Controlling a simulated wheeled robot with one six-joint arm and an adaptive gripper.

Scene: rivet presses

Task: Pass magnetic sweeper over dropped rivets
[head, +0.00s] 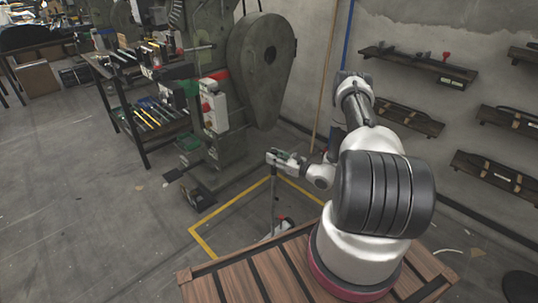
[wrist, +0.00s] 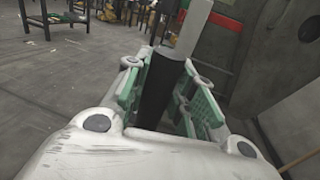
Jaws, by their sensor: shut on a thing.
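My gripper (head: 283,161) is shut on the handle (head: 273,198) of the magnetic sweeper, which hangs down below it over the floor. In the wrist view, the green-padded fingers of my gripper (wrist: 168,98) are on both sides of the black grip of the sweeper (wrist: 158,90), with a grey shaft beyond it. A small red and white thing (head: 284,222) shows near the handle's lower end; I cannot tell whether it is part of the sweeper. I cannot make out any rivets on the floor.
A big green press (head: 265,65) stands behind my gripper. A yellow line (head: 229,206) marks the floor there. A tool rack (head: 150,112) is at left, and wall shelves (head: 420,68) are at right. The grey floor at left (head: 90,220) is mostly clear.

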